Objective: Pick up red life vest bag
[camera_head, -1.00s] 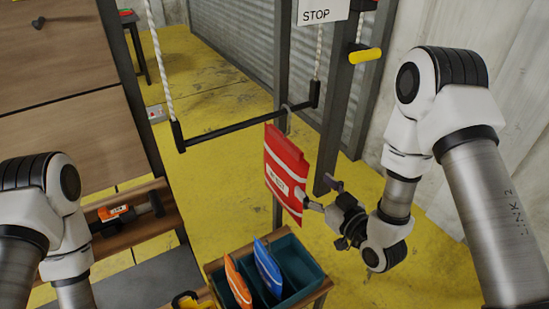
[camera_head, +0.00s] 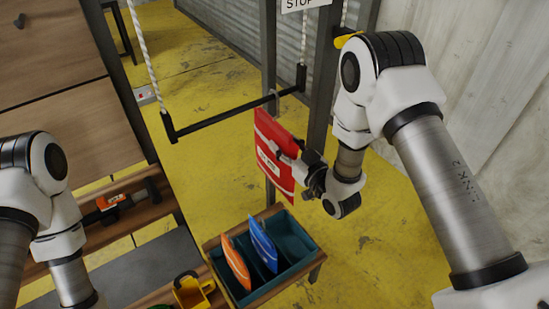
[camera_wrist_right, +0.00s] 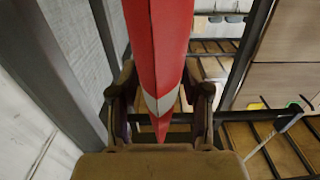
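The red life vest bag (camera_head: 273,156), with white stripes and a white label, hangs upright beside the dark post, near the black bar. My right gripper (camera_head: 296,168) is at the bag's right edge. In the right wrist view, the bag (camera_wrist_right: 158,45) stands edge-on between the two fingers of my right gripper (camera_wrist_right: 160,85). The fingers are apart, one on each side, with narrow gaps beside the bag's lower part; contact at the tips is unclear. My left arm is at the lower left; its gripper is out of view.
A teal divided bin (camera_head: 295,258) below the red bag holds an orange bag (camera_head: 236,264) and a blue bag (camera_head: 262,243). A black bar on ropes (camera_head: 235,117) hangs left of the post. A wooden shelf with an orange tool (camera_head: 113,202) is at left.

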